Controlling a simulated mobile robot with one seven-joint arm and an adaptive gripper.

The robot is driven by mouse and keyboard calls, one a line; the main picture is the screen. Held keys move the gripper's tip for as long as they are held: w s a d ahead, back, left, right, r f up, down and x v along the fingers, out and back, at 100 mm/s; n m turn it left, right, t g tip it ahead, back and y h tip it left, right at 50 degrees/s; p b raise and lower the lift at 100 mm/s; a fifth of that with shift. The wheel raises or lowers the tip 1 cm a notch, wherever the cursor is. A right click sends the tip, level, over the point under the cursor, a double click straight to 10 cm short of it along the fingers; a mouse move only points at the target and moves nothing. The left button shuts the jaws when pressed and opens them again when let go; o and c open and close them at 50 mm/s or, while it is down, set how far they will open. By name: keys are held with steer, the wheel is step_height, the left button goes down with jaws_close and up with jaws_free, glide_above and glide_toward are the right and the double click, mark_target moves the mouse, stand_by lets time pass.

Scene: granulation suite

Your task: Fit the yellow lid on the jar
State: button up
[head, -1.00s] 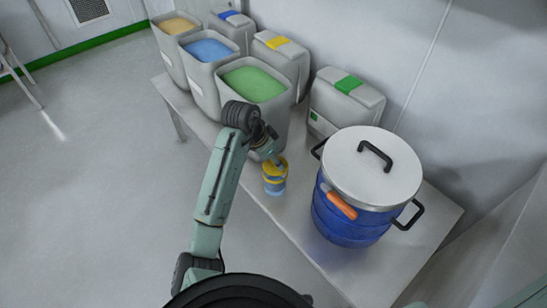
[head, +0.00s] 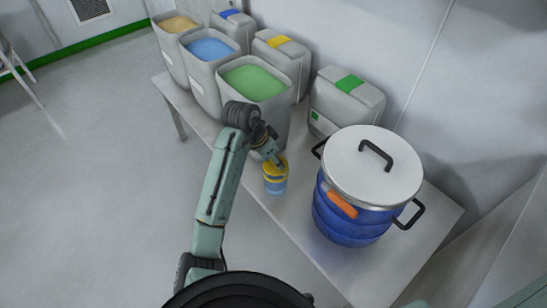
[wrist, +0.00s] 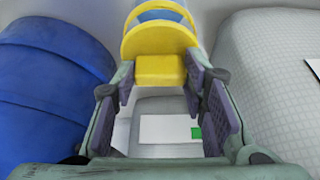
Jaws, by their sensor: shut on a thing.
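The yellow lid (head: 281,163) is at the mouth of the small blue jar (head: 275,186), which stands upright near the table's front edge. My gripper (head: 276,158) reaches down to the lid from the upper left. In the wrist view, my gripper (wrist: 160,74) is shut on the yellow block on the lid (wrist: 158,42), one pad on each side. Part of the blue jar (wrist: 160,15) shows beyond the lid. I cannot tell whether the lid sits flush on the rim; the contact is too small and partly hidden.
A large blue pot (head: 345,222) with a white cover and black handles stands close right of the jar. An open bin of green material (head: 254,84) stands behind the jar. A grey container with a green tab (head: 345,103) stands behind the pot. The table's front edge is near.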

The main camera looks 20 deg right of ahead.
steer(key=shift+f+b, duration=0.6)
steer(key=shift+f, duration=0.3)
steer(key=o, duration=1.1)
steer(key=shift+r, duration=0.1)
steer(key=v, duration=1.1)
steer(key=shift+s+a+r, duration=0.1)
steer(key=shift+a+r, duration=0.15)
steer(key=shift+r, duration=0.1)
